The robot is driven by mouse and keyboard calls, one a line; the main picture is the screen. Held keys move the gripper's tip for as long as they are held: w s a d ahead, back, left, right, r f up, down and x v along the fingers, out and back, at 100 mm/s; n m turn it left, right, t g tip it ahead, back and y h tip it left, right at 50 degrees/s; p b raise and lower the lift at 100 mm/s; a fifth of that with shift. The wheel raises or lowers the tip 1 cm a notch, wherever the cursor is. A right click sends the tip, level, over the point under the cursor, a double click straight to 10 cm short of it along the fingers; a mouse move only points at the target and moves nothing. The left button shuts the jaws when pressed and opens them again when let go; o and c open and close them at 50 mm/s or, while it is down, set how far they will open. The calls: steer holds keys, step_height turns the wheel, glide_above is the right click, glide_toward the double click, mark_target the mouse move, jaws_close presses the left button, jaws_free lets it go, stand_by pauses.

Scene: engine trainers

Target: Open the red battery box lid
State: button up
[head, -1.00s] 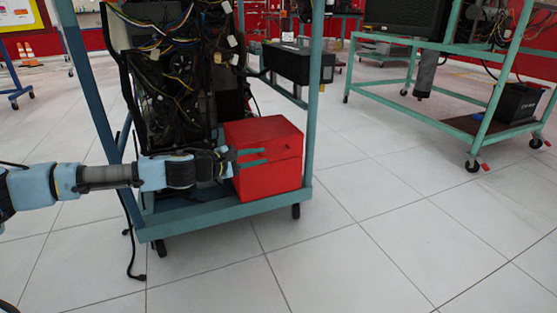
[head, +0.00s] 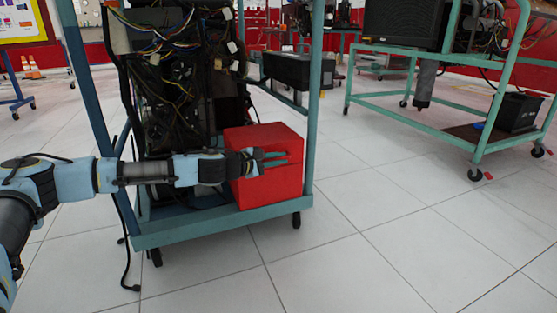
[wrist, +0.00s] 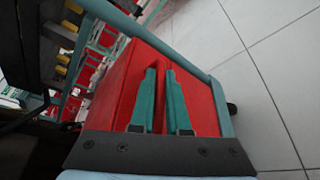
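The red battery box (head: 282,188) sits on the lower shelf of the near teal stand. Its lid (head: 262,137) appears closed, with the top flat and level. My gripper (head: 286,158) reaches from the left across the front of the box, near the upper part of that face. Its two teal fingers are apart, one above the other in the head view. In the wrist view, my gripper (wrist: 160,72) lies over the red box (wrist: 118,85), and red shows between the fingers. I cannot tell whether the fingers touch the lid.
The teal stand frame (head: 312,110) has a post just right of the box. Dark engine wiring (head: 175,75) hangs behind my arm. A second teal stand (head: 480,140) is at the right. The tiled floor (head: 380,230) in front and to the right is clear.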

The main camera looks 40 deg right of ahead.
jaws_close()
stand_by(1.0)
